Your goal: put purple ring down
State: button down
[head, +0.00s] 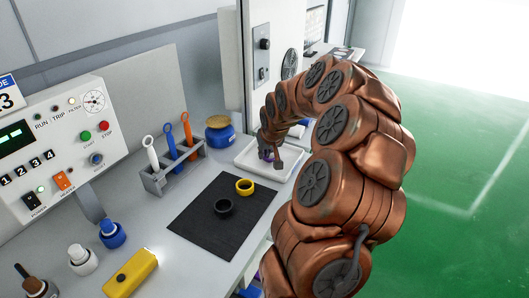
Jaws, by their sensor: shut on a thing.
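My gripper (269,150) is at the end of my copper-coloured arm, low over the white tray (246,158) at the back of the bench. It is shut on the purple ring (265,155), of which only a small purple patch shows between and below the fingers. The fingers and wrist hide most of the ring. I cannot tell whether the ring touches the tray floor.
A black mat (205,238) in front of the tray bears a yellow ring (245,187) and a black ring (223,205). A grey rack (156,182) with several handled tools stands left, near a blue jar (219,135). A yellow block (130,273) lies at the front.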

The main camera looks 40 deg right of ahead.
jog(key=shift+f, duration=0.1)
jog(key=c, duration=1.3)
grip_release()
jog(key=b+v, duration=0.2)
jog(key=v, duration=1)
